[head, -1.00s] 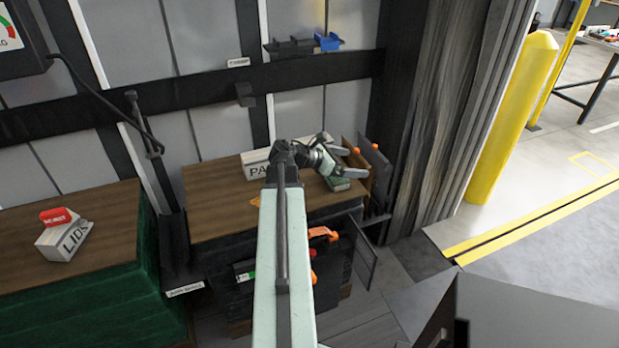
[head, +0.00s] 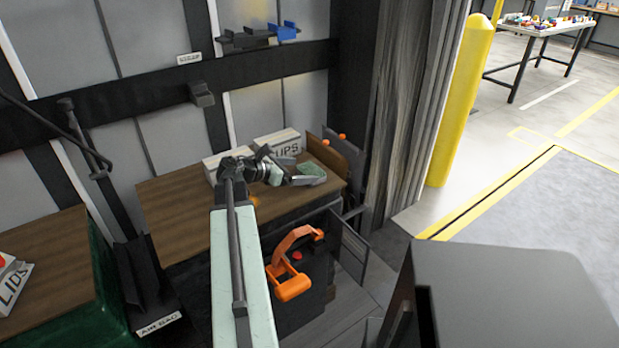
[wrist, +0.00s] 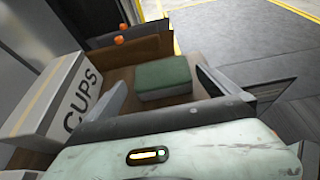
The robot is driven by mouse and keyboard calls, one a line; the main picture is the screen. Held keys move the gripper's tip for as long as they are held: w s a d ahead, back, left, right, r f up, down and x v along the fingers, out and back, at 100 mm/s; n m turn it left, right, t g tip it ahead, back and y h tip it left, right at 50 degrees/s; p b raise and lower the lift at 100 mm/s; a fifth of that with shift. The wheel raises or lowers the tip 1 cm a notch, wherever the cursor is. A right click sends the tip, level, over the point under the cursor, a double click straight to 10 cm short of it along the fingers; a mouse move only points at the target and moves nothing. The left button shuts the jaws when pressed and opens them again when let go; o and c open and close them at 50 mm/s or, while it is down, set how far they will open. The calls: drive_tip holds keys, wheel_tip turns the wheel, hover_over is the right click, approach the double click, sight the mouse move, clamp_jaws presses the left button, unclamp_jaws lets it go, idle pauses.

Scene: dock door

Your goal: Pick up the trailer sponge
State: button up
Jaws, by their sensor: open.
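The sponge is a green-topped block with a paler underside (wrist: 163,76), lying on the brown wooden top. In the head view its green top (head: 312,168) shows just beyond my gripper, near the right end of the wooden top. My gripper (head: 290,166) is open and empty, its fingers spread. In the wrist view the sponge appears ahead, between the two fingers. I cannot tell how high the fingers are above the wood.
A white CUPS box (wrist: 62,98) stands close left of my gripper. Upright boards with orange knobs (head: 335,155) stand behind the sponge. An orange handle (head: 294,262) sticks out below the wooden top (head: 170,212). A yellow post (head: 457,110) stands right.

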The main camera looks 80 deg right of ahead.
sight(309, 171)
drive_tip(key=b+x, duration=0.2)
drive_tip(key=x, duration=0.3)
drive_tip(key=shift+s+f, duration=0.15)
drive_tip(key=shift+f, duration=0.05)
drive_tip(key=shift+a+r, duration=0.1)
drive_tip(key=c, duration=1.1)
drive_tip(key=shift+c, duration=0.2)
